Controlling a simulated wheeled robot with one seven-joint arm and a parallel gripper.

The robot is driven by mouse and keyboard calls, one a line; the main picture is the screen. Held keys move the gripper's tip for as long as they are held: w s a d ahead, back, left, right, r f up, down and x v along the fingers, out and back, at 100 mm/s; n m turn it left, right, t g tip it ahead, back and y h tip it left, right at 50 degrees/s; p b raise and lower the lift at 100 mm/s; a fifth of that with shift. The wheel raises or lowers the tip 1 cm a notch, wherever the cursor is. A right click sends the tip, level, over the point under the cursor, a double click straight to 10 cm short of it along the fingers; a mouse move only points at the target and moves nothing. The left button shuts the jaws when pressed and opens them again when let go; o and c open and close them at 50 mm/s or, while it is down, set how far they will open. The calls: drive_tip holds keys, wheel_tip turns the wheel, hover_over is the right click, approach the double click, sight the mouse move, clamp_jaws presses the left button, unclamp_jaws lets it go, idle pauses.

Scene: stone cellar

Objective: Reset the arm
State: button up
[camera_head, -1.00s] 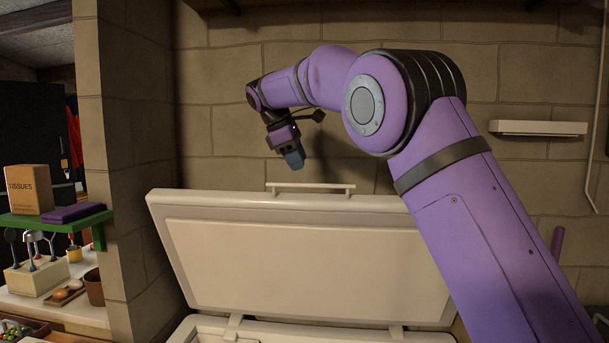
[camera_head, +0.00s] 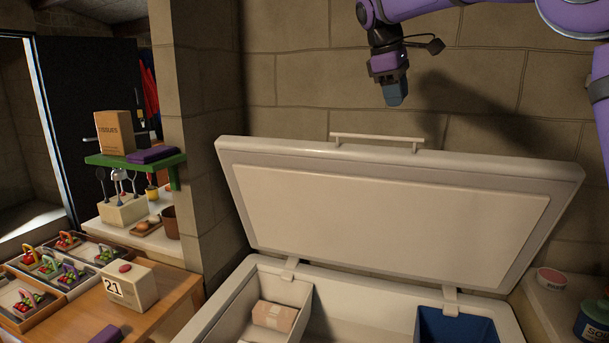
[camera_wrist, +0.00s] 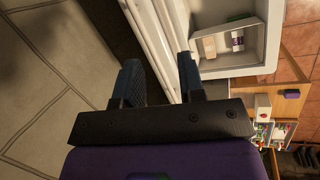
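My gripper (camera_head: 396,93) hangs from the purple arm at the top right of the head view, pointing down, above and behind the raised freezer lid (camera_head: 385,205). The wrist view shows its two dark blue fingers apart with nothing between them (camera_wrist: 160,76). The white chest freezer (camera_head: 225,315) stands open below. A wrapped package (camera_head: 274,316) lies in its left compartment and a blue bin (camera_head: 460,325) is at its right. In the wrist view the freezer (camera_wrist: 270,42) is at the upper right, beyond the fingers.
A stone wall (camera_head: 290,60) is close behind the arm. A wooden table (camera_head: 165,310) with a calendar box (camera_head: 128,286) and trays is at the left. A tin (camera_head: 551,281) sits on the right ledge.

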drive_tip(key=s+d+m+y, duration=0.25)
drive_tip(key=s+d, duration=0.35)
drive_tip(key=s, duration=0.5)
drive_tip(key=s+f+m+t, duration=0.1)
drive_tip(key=s+f+m, duration=0.1)
drive_tip(key=s+f, duration=0.3)
drive_tip(key=s+d+f+m+t+y, duration=0.1)
drive_tip(key=s+f+m, duration=0.2)
drive_tip(key=s, duration=1)
drive_tip(key=s+d+f+m+t, duration=0.1)
drive_tip(key=s+f+m, duration=0.2)
drive_tip(key=s+f, duration=0.4)
drive_tip(key=s, duration=0.3)
drive_tip(key=shift+f+t, duration=0.3)
drive_tip(key=shift+d+m, duration=0.15)
drive_tip(key=shift+m, duration=0.1)
